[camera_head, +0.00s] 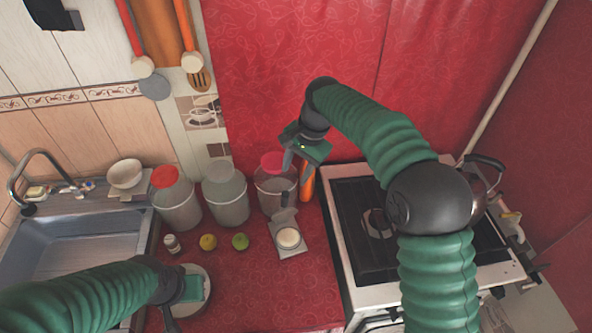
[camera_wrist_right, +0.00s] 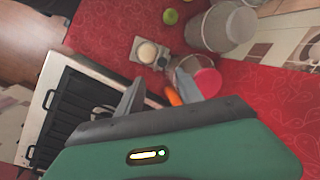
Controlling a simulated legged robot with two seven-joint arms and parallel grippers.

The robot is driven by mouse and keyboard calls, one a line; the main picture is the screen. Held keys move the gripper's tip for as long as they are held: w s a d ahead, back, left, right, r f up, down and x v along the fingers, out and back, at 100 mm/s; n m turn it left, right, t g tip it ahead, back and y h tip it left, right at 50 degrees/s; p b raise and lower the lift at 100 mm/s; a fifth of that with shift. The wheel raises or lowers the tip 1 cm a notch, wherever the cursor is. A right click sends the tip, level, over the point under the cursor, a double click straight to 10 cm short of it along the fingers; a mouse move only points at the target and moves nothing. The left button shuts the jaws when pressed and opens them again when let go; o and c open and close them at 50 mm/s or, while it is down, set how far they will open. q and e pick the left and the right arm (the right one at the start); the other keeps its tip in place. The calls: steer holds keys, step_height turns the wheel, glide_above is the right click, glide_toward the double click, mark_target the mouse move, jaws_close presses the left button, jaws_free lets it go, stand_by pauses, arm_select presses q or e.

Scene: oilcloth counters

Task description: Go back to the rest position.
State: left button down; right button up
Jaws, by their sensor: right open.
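My right gripper (camera_head: 296,168) hangs above the back of the red counter (camera_head: 260,300), in front of the red wall covering and over the jar with the pink lid (camera_head: 272,161). In the right wrist view its two grey fingers (camera_wrist_right: 162,92) are spread apart with nothing held between them. My left gripper (camera_head: 183,300) is low at the front left, over a pale round dish (camera_head: 201,273). The gripper hides part of the dish, and its finger gap is not clear.
Jars with a red lid (camera_head: 166,176) and a grey lid (camera_head: 222,171) stand left of the pink-lidded one. A scale-like item (camera_head: 291,251), green fruit (camera_head: 240,241) and yellow fruit (camera_head: 208,242) sit in front. A stove (camera_head: 352,262) is right, a sink (camera_head: 70,245) left.

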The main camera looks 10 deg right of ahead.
stand_by(0.3)
steer(key=s+d+f+n+h, duration=0.1)
steer(key=s+d+f+n, duration=0.1)
steer(key=s, duration=0.6)
steer(key=s+d+f+n+t, duration=0.1)
steer(key=s+d+f+n, duration=0.2)
steer(key=s+d, duration=0.3)
steer(key=s+d+f+n+h, duration=0.1)
steer(key=s+d+f+n, duration=0.2)
steer(key=s, duration=0.8)
step_height(320, 180, down, 2)
steer(key=shift+s+d+h, duration=0.2)
steer(key=shift+d+h, duration=0.1)
steer(key=shift+d, duration=0.3)
steer(key=shift+s, duration=0.15)
